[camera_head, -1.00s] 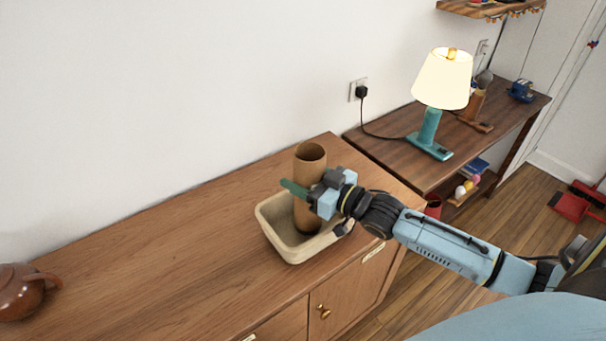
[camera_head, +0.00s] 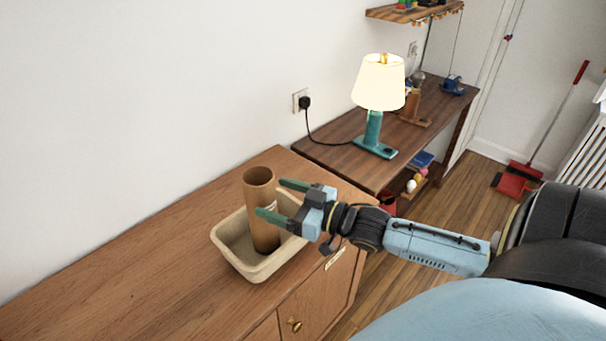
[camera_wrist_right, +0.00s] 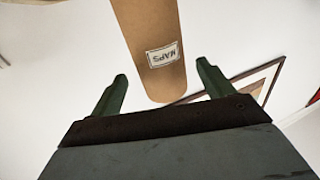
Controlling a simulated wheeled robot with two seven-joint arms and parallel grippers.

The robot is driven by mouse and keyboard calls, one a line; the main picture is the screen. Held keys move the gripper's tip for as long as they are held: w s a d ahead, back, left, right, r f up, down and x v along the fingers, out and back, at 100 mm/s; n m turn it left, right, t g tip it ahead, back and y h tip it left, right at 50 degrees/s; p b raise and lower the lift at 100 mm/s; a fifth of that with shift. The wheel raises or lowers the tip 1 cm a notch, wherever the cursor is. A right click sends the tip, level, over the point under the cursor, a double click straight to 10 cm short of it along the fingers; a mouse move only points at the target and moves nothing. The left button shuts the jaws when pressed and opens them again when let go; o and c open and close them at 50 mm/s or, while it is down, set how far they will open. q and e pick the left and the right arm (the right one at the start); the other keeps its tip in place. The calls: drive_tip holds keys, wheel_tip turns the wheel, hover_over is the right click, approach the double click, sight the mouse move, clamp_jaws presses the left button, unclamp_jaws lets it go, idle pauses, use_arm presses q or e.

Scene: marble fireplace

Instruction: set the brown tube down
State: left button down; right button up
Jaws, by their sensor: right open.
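The brown tube (camera_head: 262,215) stands nearly upright inside a cream, rounded tray (camera_head: 232,262) on the wooden cabinet. My right gripper (camera_head: 272,199) is open, its green fingers pointing at the tube from the right. In the right wrist view the tube (camera_wrist_right: 152,40) carries a white label reading "MAPS" and lies beyond the open fingers (camera_wrist_right: 160,85), with a gap showing between it and them. My left gripper is not in view.
The wooden cabinet top (camera_head: 130,275) is bare left of the tray. A lit lamp (camera_head: 378,90) with a teal base stands on a wooden desk (camera_head: 330,155) behind to the right. A red dustpan (camera_head: 516,180) is on the floor at the far right.

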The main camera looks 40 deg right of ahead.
drive_tip(key=shift+v, duration=2.75)
drive_tip(key=s+a+f+m+g+h, duration=0.2)
drive_tip(key=s+a+f+g+h, duration=0.35)
drive_tip(key=f, duration=0.35)
drive_tip(key=s+a+f+g+h, duration=0.1)
drive_tip(key=s+a+g, duration=0.2)
drive_tip(key=s+g, duration=0.15)
drive_tip(key=s+a+f+g, duration=0.1)
drive_tip(key=s+a+g, duration=0.15)
drive_tip(key=s, duration=0.35)
wheel_tip(320, 180, down, 26)
drive_tip(key=s+g, duration=0.2)
drive_tip(key=s+d+f+g, duration=0.1)
drive_tip(key=s+d+f, duration=0.2)
drive_tip(key=s+f, duration=1.1)
drive_tip(key=shift+s+f, duration=0.3)
drive_tip(key=shift+s, duration=0.35)
